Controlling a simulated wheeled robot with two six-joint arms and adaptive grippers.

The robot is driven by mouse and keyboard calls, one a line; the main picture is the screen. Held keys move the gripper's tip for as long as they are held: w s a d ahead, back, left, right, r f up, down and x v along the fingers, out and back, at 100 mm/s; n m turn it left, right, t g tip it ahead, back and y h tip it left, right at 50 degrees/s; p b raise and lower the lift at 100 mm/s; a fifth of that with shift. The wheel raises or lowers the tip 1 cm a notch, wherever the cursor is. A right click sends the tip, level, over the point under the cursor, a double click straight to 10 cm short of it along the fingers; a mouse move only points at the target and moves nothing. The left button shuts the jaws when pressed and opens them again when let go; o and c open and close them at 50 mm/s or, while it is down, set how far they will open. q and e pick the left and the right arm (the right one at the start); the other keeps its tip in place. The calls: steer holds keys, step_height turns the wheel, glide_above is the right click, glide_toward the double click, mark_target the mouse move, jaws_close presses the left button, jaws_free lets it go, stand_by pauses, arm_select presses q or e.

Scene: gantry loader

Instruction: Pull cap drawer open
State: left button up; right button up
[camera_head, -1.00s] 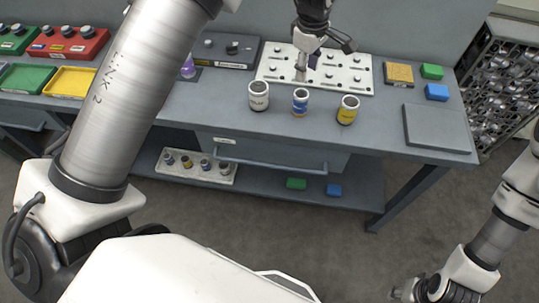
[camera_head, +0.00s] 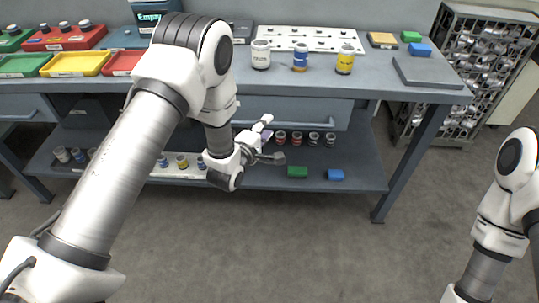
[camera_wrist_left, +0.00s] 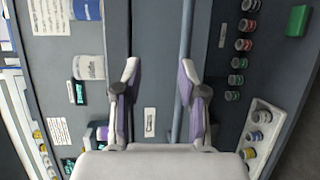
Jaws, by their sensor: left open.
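The drawer (camera_head: 300,108) is under the worktop, its grey front flush below the bench edge, and looks closed. Its long bar handle (camera_head: 325,128) runs along the front. My left gripper (camera_head: 272,138) is in front of the handle's left part, with its fingers apart and nothing held. In the left wrist view the drawer front (camera_wrist_left: 155,60) runs upright in the picture with a small label. The handle bar (camera_wrist_left: 186,45) passes by the right fingertip; I cannot tell whether they touch. My right arm shows at the right edge, its gripper out of view.
Three canisters, white (camera_head: 261,54), blue (camera_head: 300,57) and yellow (camera_head: 345,60), stand near the worktop's front edge. A white plate (camera_head: 290,33) lies behind them.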

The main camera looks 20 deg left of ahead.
mark_target(275, 125)
arm_select(q)
steer(key=shift+g, duration=0.3)
steer(key=w+f, duration=0.1)
steer(key=w, duration=0.1)
steer(key=w+f, duration=0.2)
steer(key=w, duration=0.1)
steer(key=w+f, duration=0.2)
steer(key=w, duration=0.1)
steer(key=shift+w+d+f, duration=0.1)
steer(key=shift+w+d, duration=0.05)
steer(key=shift+d, duration=0.2)
jaws_close()
